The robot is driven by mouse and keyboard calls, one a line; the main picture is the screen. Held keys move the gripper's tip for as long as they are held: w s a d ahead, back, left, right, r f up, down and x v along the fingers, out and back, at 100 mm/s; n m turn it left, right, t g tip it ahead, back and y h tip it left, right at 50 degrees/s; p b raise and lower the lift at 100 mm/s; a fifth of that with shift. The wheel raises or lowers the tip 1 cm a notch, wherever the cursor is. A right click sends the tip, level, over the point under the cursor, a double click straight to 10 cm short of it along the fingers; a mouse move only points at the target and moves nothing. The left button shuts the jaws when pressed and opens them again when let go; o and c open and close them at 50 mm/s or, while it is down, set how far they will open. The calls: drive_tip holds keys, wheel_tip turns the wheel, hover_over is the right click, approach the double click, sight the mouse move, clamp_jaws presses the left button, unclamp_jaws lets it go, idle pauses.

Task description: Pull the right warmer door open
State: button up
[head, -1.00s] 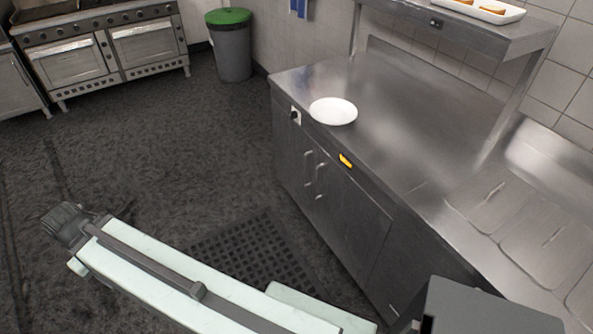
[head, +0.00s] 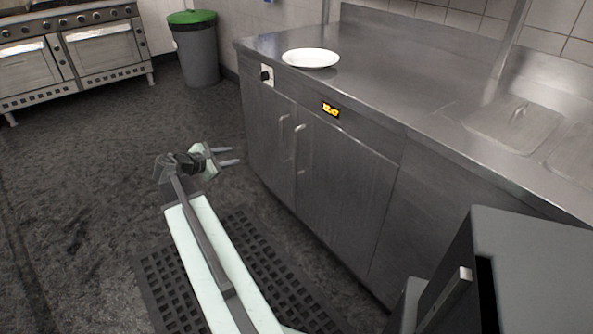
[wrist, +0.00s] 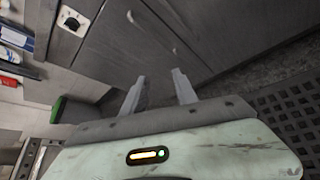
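The right warmer door (head: 343,197) is a grey metal panel, closed flush in the front of the steel counter. Its handle (head: 298,133) is a short vertical bar at the door's upper left edge. The left door (head: 268,135) beside it is also closed, with its handle (head: 283,126) close by. My gripper (head: 232,156) is in front of the left door, low and apart from it. In the wrist view my gripper (wrist: 160,88) shows two separated fingers with nothing between them, and the doors lie beyond the fingertips.
A white plate (head: 311,58) lies on the counter top (head: 400,68). A knob (head: 266,75) and a lit display (head: 330,110) sit above the doors. A dark grey box-like unit (head: 530,260) stands at lower right. A green-lidded bin (head: 194,50) stands behind. Open floor lies left.

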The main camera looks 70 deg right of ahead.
drive_tip(key=s+d+f+n+g+h+b, duration=0.25)
drive_tip(key=s+d+f+b, duration=0.25)
drive_tip(key=s+d+b, duration=0.3)
drive_tip(key=n+g+h+b, duration=0.1)
drive_tip(key=n+b, duration=0.1)
drive_tip(key=n, duration=0.1)
approach(296, 143)
drive_tip(key=d, duration=0.3)
drive_tip(key=x, duration=0.7)
drive_tip(key=shift+s+d, duration=0.2)
drive_tip(key=shift+s, duration=0.3)
drive_tip(key=shift+f, duration=0.15)
drive_tip(key=c, duration=0.7)
clamp_jaws()
drive_tip(key=shift+s, duration=0.15)
